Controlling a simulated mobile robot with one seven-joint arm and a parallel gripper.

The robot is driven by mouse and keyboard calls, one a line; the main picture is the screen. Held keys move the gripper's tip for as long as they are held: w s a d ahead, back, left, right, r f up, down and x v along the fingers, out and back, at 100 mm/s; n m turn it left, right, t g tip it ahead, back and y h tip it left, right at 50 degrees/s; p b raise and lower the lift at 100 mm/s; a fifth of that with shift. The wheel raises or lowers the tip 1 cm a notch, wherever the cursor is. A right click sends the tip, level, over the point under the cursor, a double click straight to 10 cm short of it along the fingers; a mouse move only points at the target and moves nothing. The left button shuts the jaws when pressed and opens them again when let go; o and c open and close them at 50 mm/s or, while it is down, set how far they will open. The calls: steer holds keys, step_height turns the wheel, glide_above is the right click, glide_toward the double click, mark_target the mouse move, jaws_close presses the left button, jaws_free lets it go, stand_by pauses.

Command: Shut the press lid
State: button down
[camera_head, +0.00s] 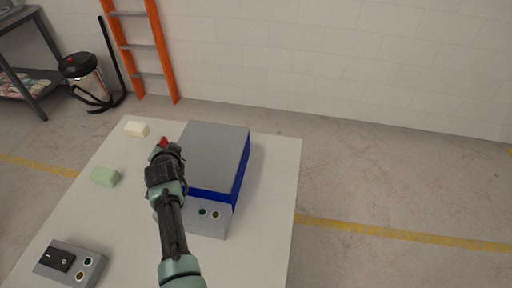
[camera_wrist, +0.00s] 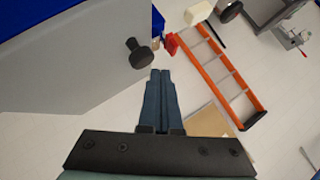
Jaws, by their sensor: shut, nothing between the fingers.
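The press (camera_head: 212,160) is a grey box with a blue band, standing on the white table. Its grey lid (camera_head: 215,145) lies over the top of the box; I cannot tell if it is fully down. In the wrist view a large grey panel (camera_wrist: 75,75) of the press fills the left, with a black knob (camera_wrist: 138,53) standing out from it. My gripper (camera_wrist: 161,74) is shut and empty, its fingertips just below and right of the knob, apparently apart from it. In the head view it is at the press's left side. A red piece (camera_wrist: 171,45) is just beyond the fingertips.
A cream block (camera_head: 137,129) and a green block (camera_head: 105,177) lie on the table (camera_head: 265,230) left of the press. A grey control box (camera_head: 72,262) is at the front left. An orange ladder (camera_head: 140,50) leans on the wall. The table's right strip is clear.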

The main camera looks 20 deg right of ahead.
steer(key=shift+w+a+f+b, duration=0.15)
steer(key=shift+a+f+b, duration=0.05)
steer(key=shift+f+b, duration=0.5)
steer(key=shift+a+f, duration=0.1)
steer(key=shift+f, duration=0.05)
steer(key=s+a+r+p, duration=0.1)
steer(key=s+a+r, duration=0.1)
steer(key=r, duration=0.3)
steer(key=s+a+r+p, duration=0.1)
steer(key=s+a+r, duration=0.1)
steer(key=r, duration=0.4)
steer(key=shift+s+r, duration=0.3)
steer(key=shift+s, duration=0.55)
